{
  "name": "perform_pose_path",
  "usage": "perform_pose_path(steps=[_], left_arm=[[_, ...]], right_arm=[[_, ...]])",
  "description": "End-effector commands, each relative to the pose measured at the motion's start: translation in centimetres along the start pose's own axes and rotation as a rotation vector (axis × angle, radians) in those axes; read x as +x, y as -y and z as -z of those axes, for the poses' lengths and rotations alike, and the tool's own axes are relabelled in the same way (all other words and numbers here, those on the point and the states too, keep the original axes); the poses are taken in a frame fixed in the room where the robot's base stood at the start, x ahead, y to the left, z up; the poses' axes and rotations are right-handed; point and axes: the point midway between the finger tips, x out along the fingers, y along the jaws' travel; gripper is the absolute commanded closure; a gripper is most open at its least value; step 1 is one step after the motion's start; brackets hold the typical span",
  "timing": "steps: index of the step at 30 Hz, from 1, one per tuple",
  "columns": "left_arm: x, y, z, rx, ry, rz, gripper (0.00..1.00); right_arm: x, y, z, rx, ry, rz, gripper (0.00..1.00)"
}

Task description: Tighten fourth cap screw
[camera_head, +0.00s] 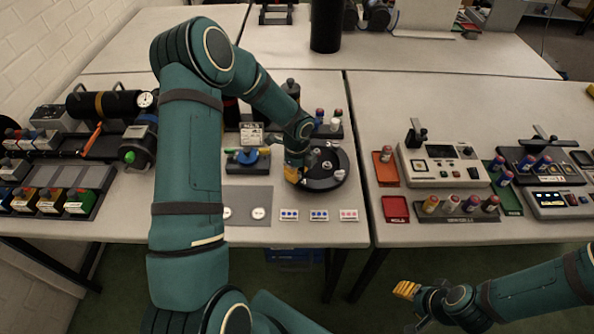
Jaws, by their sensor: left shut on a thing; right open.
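A round black fixture (323,180) stands on the middle bench, with several small light metal pieces on its top. My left gripper (296,174) has yellow fingers and is down at the fixture's left side. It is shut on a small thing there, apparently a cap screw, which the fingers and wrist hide. Single screws are too small to tell apart, and how far any is screwed in does not show. My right gripper (403,290) is open and empty, in front of the right bench and well apart from the fixture.
A stand with a blue and yellow piece (248,158) is left of the fixture. Marked cards (319,215) lie in front. Small bottles (328,124) stand behind. The right bench holds a control box (441,165), red trays (395,209) and several cylinders. My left arm hides part of the left bench.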

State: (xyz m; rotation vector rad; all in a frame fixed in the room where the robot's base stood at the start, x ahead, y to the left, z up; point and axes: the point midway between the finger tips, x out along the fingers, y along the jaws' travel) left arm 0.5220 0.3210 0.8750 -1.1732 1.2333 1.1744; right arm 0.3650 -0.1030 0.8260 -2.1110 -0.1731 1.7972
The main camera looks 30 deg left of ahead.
Motion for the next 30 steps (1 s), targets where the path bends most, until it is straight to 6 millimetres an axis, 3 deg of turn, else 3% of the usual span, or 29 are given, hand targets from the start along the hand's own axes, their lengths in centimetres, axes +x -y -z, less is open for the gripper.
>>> perform_pose_path(steps=[12,13,15,25,30], left_arm=[[-0.3,0.3,-0.1,0.005,0.003,0.009,1.00],[-0.3,0.3,-0.1,0.005,0.003,0.009,0.65],[-0.2,0.2,-0.1,0.005,0.002,0.007,0.41],[-0.2,0.1,-0.1,0.005,0.001,0.003,0.41],[-1.9,0.2,-0.1,0.006,0.002,0.007,0.41]], right_arm=[[-0.1,0.0,0.0,0.000,0.000,0.000,0.53],[-0.1,0.0,0.0,0.000,0.000,0.000,0.53],[-0.1,0.0,0.0,0.000,0.000,0.000,0.53],[0.0,0.0,0.0,0.000,0.000,0.000,0.53],[0.0,0.0,0.0,0.000,0.000,0.000,0.53]])
